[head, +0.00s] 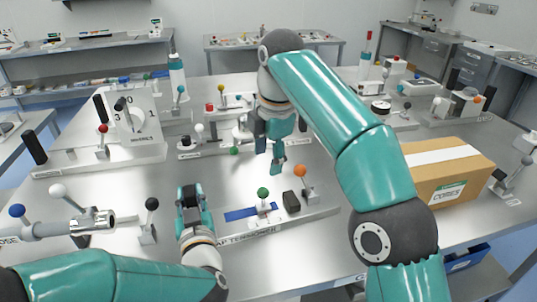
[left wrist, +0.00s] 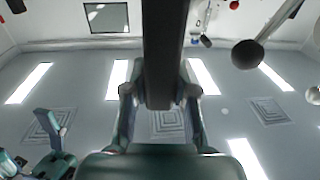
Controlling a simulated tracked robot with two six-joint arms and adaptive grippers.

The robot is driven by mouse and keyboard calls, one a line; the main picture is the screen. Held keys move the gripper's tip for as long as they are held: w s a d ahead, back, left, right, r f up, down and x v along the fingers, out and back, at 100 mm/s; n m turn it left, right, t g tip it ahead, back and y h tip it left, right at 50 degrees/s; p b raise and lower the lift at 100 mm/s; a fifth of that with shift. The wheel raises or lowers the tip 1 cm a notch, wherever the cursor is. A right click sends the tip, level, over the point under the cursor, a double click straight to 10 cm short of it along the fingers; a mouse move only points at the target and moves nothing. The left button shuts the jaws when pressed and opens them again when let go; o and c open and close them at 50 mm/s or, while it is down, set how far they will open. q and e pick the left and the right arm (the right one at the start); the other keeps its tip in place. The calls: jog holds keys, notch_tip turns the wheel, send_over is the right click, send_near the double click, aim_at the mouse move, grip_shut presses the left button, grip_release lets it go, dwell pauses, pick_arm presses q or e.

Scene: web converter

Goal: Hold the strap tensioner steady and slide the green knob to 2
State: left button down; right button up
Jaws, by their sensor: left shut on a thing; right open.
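The strap tensioner (head: 325,212) is a long grey base on the table, with a blue strip, a black block and a partly covered name label. Its green knob (head: 263,193) stands on a short lever near the middle; an orange knob (head: 300,170) is to the right. My left gripper (head: 190,197) is shut at the base's left end, on a dark upright handle, which shows between the fingers in the left wrist view (left wrist: 163,60). My right gripper (head: 268,150) is open and empty, above and behind the green knob, apart from it. I cannot read the scale numbers.
A black-knobbed lever (head: 152,204) stands left of my left gripper. A grey cylinder device (head: 75,226) is further left. Other lever panels (head: 205,150) lie behind. A cardboard box (head: 445,175) sits at the right, beyond my right arm.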

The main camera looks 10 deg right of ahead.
pick_arm(q)
jog(key=shift+f, duration=0.3)
dwell(0.7)
jog(key=c, duration=1.1)
grip_release()
jog(key=shift+o, duration=1.2)
jog(key=shift+r, duration=0.25)
jog(key=s+d, duration=0.1)
jog(key=s, duration=1.1)
